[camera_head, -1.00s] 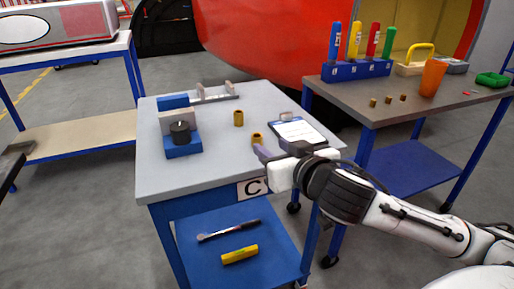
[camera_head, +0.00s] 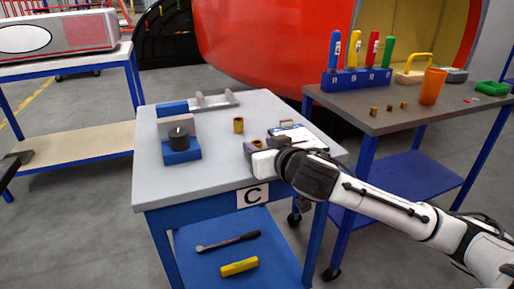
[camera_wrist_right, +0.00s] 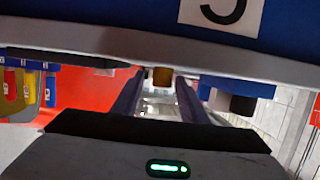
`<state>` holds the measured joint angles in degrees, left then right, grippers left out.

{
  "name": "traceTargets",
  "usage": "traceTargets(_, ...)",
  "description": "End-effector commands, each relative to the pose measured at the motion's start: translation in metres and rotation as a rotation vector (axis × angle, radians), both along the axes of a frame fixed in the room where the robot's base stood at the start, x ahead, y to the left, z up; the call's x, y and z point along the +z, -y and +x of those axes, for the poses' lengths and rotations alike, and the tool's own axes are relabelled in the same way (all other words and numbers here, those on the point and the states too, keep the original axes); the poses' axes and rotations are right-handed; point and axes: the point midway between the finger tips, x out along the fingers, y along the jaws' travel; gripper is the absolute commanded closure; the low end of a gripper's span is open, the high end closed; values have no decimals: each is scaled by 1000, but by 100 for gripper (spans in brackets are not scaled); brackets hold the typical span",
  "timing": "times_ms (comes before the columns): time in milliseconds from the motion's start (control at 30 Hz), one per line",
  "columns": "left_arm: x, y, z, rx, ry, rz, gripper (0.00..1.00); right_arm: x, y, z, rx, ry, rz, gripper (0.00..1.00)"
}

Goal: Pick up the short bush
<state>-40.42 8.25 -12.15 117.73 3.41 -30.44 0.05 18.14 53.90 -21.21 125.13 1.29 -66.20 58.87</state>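Two brass bushes stand on the grey top of the trolley marked C (camera_head: 205,105). The taller bush (camera_head: 238,125) is farther back, and the short bush (camera_head: 257,143) is nearer the front edge. My right gripper (camera_head: 250,149) is low over the table, right at the short bush, and partly hides its lower part. In the right wrist view, my right gripper (camera_wrist_right: 160,80) has its two purple fingers apart, with a brass bush (camera_wrist_right: 162,77) in line between the tips. No finger contact is visible. My left gripper is not in view.
A clipboard (camera_head: 300,137) lies right of the gripper. A blue fixture with a black cylinder (camera_head: 180,140) stands on the left. A grey bracket (camera_head: 215,100) is at the back. The table's front left is clear. A side table (camera_head: 350,105) holds coloured tools and small brass parts.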

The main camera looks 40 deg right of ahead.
Motion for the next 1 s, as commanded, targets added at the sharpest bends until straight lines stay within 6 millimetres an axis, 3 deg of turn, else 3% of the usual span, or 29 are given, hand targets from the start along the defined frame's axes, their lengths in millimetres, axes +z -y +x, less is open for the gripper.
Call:
traceTargets(33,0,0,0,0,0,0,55,0,0,0,0,0,0,61)
traceTargets(267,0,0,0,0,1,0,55,0,0,0,0,-1,0,97)
traceTargets(567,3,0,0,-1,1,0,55,8,0,0,-2,2,1,97)
traceTargets(1000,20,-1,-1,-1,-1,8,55,89,0,0,-1,5,2,97)
